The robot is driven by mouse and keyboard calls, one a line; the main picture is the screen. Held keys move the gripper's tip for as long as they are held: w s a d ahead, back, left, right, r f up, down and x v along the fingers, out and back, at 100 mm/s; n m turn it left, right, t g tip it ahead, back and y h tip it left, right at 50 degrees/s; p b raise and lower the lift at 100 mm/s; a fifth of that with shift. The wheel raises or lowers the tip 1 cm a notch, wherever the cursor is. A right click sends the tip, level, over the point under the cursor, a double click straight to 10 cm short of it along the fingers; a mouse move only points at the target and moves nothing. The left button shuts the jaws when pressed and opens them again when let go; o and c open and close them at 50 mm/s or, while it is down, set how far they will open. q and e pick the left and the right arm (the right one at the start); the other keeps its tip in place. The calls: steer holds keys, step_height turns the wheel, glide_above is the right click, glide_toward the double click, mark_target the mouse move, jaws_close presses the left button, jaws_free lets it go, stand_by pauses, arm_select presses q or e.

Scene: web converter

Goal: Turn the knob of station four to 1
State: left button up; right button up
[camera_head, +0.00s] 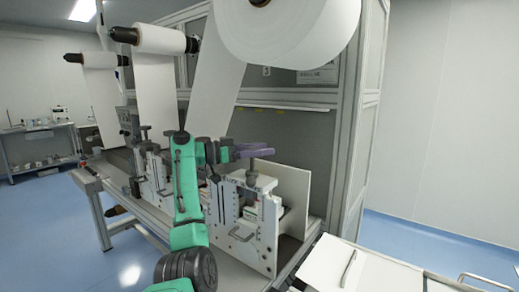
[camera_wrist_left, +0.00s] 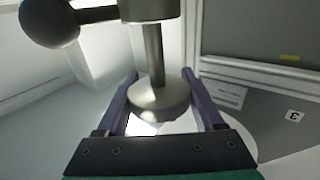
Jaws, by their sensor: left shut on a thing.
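My left gripper (camera_head: 258,150) reaches over the front station block (camera_head: 241,215) in the head view, its purple fingers pointing right. In the left wrist view, the fingers (camera_wrist_left: 161,76) stand on both sides of a grey metal knob (camera_wrist_left: 158,97) with a round flange and a stem. The gripper is shut on this knob. A cross bar with a ball end (camera_wrist_left: 50,22) sits above the stem. In the head view the knob is mostly hidden by the fingers, and its setting cannot be read. My right gripper is not in view.
Large white rolls (camera_head: 290,30) hang above, with webs running down to several station blocks in a row. A grey cabinet (camera_head: 350,120) stands behind. A small plate marked 3 (camera_wrist_left: 293,116) shows in the wrist view. A white panel with a handle (camera_head: 350,268) lies at lower right.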

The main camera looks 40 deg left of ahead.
arm_select(q)
steer(key=shift+w+d+f, duration=0.1)
steer(key=shift+d+f, duration=0.05)
steer(key=shift+f, duration=0.2)
steer(key=o, duration=1.4)
steer(key=shift+w+d, duration=0.1)
steer(key=shift+w, duration=0.15)
steer(key=b+v, duration=0.4)
steer(key=v, duration=1)
steer(key=shift+s+r+b, duration=0.15)
steer(key=shift+s+b, duration=0.1)
steer(key=shift+b, duration=0.1)
steer(key=shift+a, duration=0.25)
